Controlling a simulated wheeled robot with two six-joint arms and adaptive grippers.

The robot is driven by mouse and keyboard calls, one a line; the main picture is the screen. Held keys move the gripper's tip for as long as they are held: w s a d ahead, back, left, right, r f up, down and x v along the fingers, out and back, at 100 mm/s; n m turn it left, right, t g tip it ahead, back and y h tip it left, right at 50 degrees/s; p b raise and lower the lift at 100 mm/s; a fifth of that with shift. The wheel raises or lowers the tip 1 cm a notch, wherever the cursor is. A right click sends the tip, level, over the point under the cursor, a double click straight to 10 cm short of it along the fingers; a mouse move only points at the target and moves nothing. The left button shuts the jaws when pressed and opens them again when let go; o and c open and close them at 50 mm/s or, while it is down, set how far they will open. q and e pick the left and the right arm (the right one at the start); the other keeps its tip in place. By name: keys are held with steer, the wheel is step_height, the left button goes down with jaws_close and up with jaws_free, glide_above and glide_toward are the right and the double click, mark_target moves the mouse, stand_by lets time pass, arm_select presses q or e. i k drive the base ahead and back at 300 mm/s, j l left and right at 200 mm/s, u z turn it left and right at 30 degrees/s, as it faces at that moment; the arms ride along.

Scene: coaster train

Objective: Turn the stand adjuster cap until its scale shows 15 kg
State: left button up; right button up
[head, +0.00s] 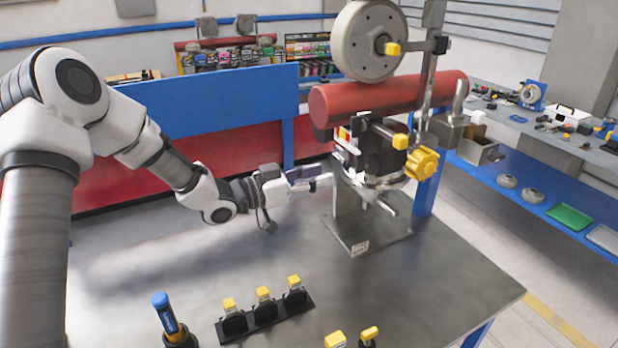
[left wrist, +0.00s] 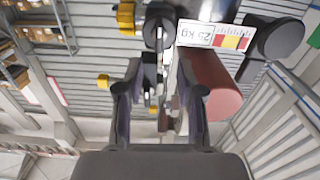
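The stand (head: 348,212) rises from a metal base plate on the table, with black blocks and yellow knobs below a red cylinder. Its scale label (head: 343,137) is tiny in the head view. In the left wrist view the label (left wrist: 213,36) is upside down, with "25 kg", tick marks and coloured bands; I cannot read a setting. A black round part (left wrist: 280,38) beside the label may be the adjuster cap, but I cannot be sure. My left gripper (head: 322,180) is beside the stand's left side. In the wrist view its fingers (left wrist: 160,78) are apart, apparently empty. My right gripper is not seen.
The red cylinder (head: 385,97) and a large grey wheel (head: 366,42) overhang the stand. A yellow star knob (head: 422,163) is on its right. A black rack with yellow-topped pieces (head: 264,308) and a blue-handled tool (head: 165,313) stand at the front. The table's left-middle is clear.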

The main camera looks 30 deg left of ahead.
mark_target(422, 164)
steer(key=k+l, duration=0.3)
steer(key=k, duration=0.15)
steer(key=k+l, duration=0.3)
steer(key=k, duration=0.15)
